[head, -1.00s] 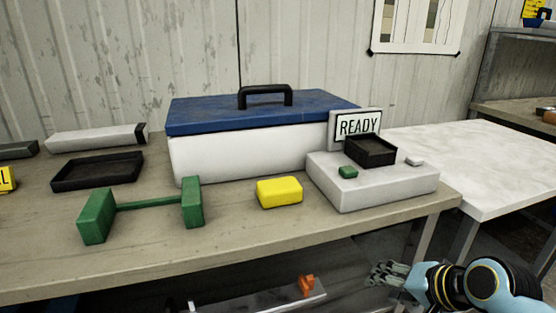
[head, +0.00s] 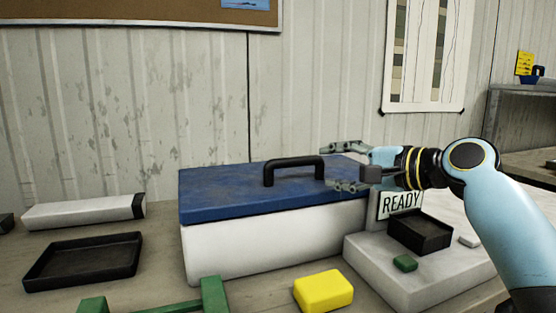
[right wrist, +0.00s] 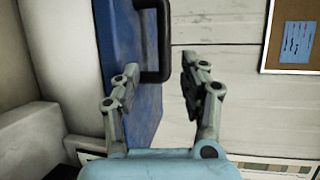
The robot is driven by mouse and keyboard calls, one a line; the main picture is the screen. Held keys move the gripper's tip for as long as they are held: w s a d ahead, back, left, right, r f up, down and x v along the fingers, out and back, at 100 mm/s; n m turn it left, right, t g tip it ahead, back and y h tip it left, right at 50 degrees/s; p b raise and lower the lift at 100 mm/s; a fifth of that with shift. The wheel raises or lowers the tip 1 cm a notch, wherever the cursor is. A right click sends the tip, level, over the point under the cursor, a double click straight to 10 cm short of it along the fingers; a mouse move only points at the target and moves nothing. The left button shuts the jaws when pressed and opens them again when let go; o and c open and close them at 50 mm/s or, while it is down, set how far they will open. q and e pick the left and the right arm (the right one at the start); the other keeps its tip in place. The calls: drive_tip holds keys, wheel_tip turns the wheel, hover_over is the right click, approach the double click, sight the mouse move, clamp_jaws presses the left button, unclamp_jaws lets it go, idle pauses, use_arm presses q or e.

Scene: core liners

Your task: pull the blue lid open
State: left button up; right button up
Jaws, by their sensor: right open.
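The blue lid (head: 235,192) lies flat and shut on the white box (head: 275,245) on the bench. Its black handle (head: 293,170) stands up from the top. My right gripper (head: 342,166) is open and empty, just right of the handle at about its height, with its fingers pointing left. In the right wrist view the lid (right wrist: 125,70) and handle (right wrist: 160,45) show beyond the open fingers (right wrist: 155,90); the handle is apart from them. My left gripper is not in view.
A READY sign (head: 400,202) and a grey scale-like block with a black tray (head: 420,233) stand right of the box, below my right arm. A yellow block (head: 323,291) and green stand (head: 214,295) are in front. A black tray (head: 82,262) lies left.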

sight(299, 162)
drive_tip(key=x, duration=0.5)
drive_tip(key=shift+w+a+r, duration=0.1)
drive_tip(key=shift+r, duration=0.2)
drive_tip(key=x, duration=0.4)
drive_tip(key=shift+w+a+b, duration=0.1)
drive_tip(key=shift+w+b, duration=0.1)
drive_tip(key=shift+b, duration=0.15)
drive_tip(key=shift+w+a+f, duration=0.15)
drive_tip(key=shift+w+a, duration=0.2)
drive_tip(key=shift+w, duration=0.1)
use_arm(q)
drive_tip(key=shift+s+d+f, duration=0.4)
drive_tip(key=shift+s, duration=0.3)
use_arm(e)
clamp_jaws()
